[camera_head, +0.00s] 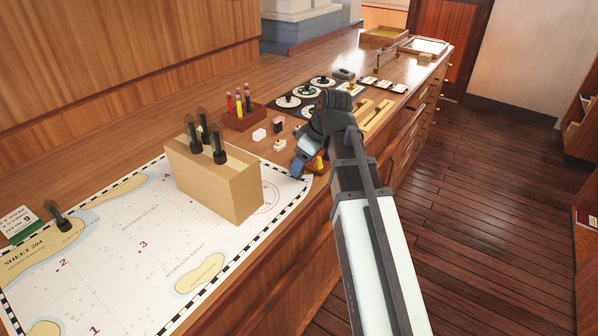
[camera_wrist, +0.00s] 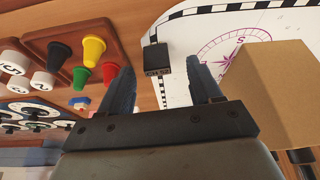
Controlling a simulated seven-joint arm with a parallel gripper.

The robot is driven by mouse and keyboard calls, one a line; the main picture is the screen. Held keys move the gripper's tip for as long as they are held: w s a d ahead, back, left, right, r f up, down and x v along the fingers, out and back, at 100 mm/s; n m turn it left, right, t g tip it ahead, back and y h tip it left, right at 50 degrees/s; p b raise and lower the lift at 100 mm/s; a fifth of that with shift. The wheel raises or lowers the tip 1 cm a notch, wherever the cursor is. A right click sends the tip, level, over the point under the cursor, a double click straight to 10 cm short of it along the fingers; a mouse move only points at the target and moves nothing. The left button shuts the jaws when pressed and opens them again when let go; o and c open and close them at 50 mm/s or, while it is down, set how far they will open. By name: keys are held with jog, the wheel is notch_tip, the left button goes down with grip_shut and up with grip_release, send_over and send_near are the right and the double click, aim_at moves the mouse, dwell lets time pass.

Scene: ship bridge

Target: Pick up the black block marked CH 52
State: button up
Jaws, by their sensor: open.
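The black block marked CH 52 (camera_wrist: 157,60) shows in the wrist view, at the edge of the chart, just beyond my fingertips and between their lines. I cannot make it out in the head view, where my arm covers that part of the desk. My gripper (camera_wrist: 163,78) is open and empty, with one finger on each side of the block's line. In the head view my gripper (camera_head: 299,166) is low over the desk by the chart's right corner, partly hidden by my wrist.
A tan box (camera_head: 222,178) with black pegs stands on the chart (camera_head: 140,225); it is close on the right in the wrist view. Several coloured cones (camera_wrist: 94,50) and white pieces (camera_wrist: 42,82) lie to the left there. A pencil holder (camera_head: 239,119) stands behind.

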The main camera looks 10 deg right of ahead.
jog(key=shift+x, duration=1.7)
jog(key=shift+w, duration=0.15)
jog(key=shift+c, duration=0.3)
jog(key=c, duration=1)
jog(key=shift+r, duration=0.1)
